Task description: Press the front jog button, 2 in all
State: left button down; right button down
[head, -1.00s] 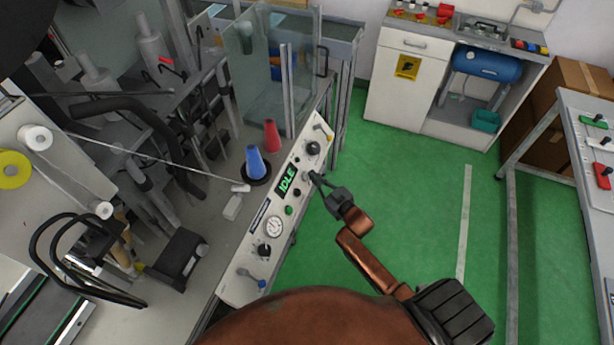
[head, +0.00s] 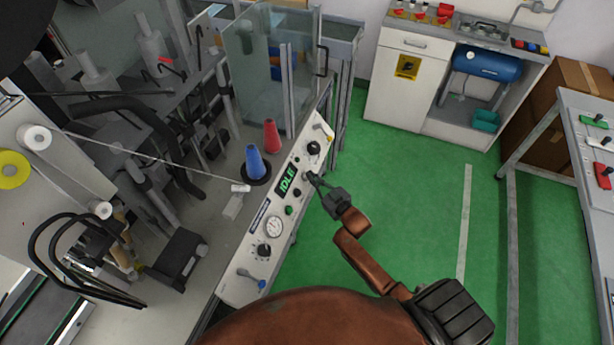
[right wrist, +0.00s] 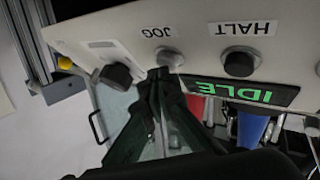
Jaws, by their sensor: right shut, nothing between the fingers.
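The white control panel (head: 238,287) runs along the machine's front edge, with a green IDLE display (head: 288,181). My right gripper (head: 312,177) is shut and empty, with its fingertips at the panel just right of the display. In the right wrist view, the same fingertips (right wrist: 160,74) are at the jog button (right wrist: 170,58), a pale round button below the JOG label. The fingertips partly cover it. They look touching or very close; I cannot tell whether the button is pressed in. My left gripper is not in view.
A black HALT button (right wrist: 239,63) sits beside the jog button, and a black knob (right wrist: 117,75) is on its other side. A blue cone (head: 255,162) and a red cone (head: 271,136) stand behind the panel. Green floor (head: 410,200) is clear to the right.

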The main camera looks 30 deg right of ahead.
jog(key=shift+w+a+f, duration=0.15)
jog(key=shift+f, duration=0.05)
dwell(0.3)
dwell(0.3)
jog(key=shift+s+d+r+p, duration=0.45)
jog(key=shift+s+r+p, duration=0.1)
jog(key=shift+p, duration=0.1)
jog(key=s+d+r+p, duration=0.1)
jog(key=p, duration=0.1)
jog(key=s+d+r+p, duration=0.1)
jog(key=r+p, duration=0.1)
jog(key=shift+s+d+r, duration=0.1)
jog(key=shift+s+d, duration=0.15)
jog(key=shift+s, duration=0.15)
dwell(0.7)
